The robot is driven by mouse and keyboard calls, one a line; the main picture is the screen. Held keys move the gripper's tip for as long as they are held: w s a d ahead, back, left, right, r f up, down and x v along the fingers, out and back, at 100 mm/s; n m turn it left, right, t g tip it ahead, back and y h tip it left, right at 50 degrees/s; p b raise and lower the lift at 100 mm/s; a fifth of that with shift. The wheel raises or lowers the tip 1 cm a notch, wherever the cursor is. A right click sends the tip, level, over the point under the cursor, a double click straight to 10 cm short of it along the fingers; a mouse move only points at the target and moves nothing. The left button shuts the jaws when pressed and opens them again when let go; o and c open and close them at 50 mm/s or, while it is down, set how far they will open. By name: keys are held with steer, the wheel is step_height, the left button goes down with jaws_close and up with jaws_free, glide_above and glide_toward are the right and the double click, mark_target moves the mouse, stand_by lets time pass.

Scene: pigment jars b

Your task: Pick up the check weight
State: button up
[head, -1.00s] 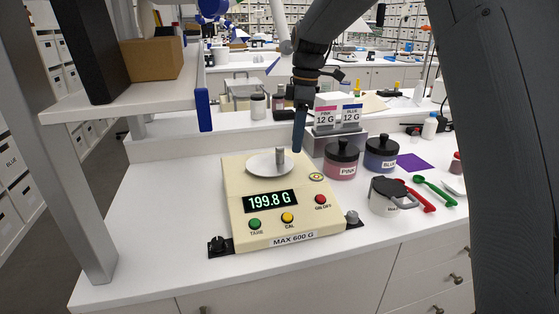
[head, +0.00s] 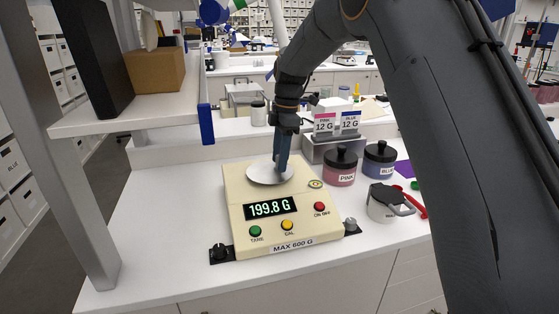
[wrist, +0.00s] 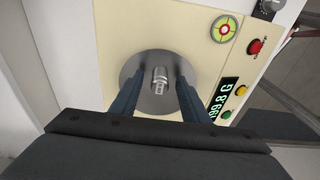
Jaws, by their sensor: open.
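The check weight (wrist: 160,78) is a small metal cylinder with a knob, standing on the round metal pan (wrist: 138,65) of the cream scale (wrist: 110,20). In the head view, the pan (head: 258,176) shows but the weight is hidden behind my gripper (head: 283,158). In the wrist view my gripper (wrist: 157,88) is open, with one blue finger on each side of the weight and a gap visible on both sides. Whether the fingertips touch the pan I cannot tell. The scale's display (head: 270,208) reads 199.8 G.
A pink jar (head: 340,168) and a blue jar (head: 379,160) stand right of the scale, with a lidded cup (head: 385,203) in front of them. A sign stand (head: 335,140) is behind. A shelf (head: 150,108) overhangs the left. The counter left of the scale is clear.

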steer(key=shift+f, duration=0.1)
steer(key=shift+c, duration=0.5)
jaws_close()
